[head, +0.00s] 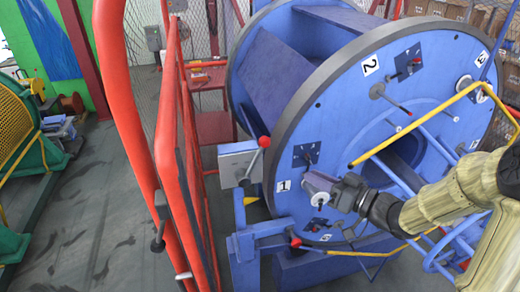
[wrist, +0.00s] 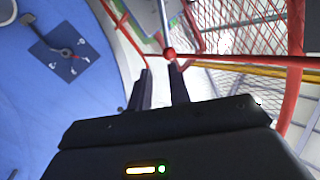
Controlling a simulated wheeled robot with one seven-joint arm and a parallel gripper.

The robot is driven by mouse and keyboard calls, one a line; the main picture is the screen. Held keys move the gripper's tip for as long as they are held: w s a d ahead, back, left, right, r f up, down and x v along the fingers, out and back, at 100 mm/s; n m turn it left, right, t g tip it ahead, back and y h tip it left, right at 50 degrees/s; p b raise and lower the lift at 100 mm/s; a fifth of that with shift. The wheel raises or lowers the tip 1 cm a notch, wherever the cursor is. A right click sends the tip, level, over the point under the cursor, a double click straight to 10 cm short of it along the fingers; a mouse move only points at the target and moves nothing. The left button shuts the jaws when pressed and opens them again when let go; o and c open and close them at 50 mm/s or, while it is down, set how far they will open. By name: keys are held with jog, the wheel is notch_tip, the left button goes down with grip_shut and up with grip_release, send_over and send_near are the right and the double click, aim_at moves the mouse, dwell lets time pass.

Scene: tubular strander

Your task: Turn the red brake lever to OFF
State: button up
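The brake lever is a grey rod with a red ball knob (head: 264,142), mounted on a grey box (head: 238,165) left of the big blue wheel. In the head view the rod slants upward to the right. The red knob (wrist: 169,54) also shows in the wrist view, just beyond my fingertips, with its rod running up toward the top edge. My gripper (head: 310,182) is in front of the wheel, right of and below the knob. In the wrist view my gripper (wrist: 161,70) has its two dark fingers apart with nothing between them. OFF marking is not legible.
The blue wheel (head: 300,120) with numbered plates fills the right side, close to my arm. Red guard rails (head: 170,150) stand left of the box. Yellow bars (head: 415,128) cross near my forearm. Grey floor (head: 85,220) at left is clear.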

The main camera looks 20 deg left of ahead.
jog(key=shift+s+a+r+y, duration=0.15)
jog(key=shift+s+r+y, duration=0.05)
jog(key=shift+s+y, duration=0.1)
jog(key=p, duration=0.4)
send_near(260, 151)
jog(key=x, duration=1)
jog(key=shift+w+a+f, duration=0.2)
jog(key=shift+w+f, duration=0.05)
jog(key=shift+w, duration=0.05)
jog(key=shift+c, duration=0.2)
grip_shut()
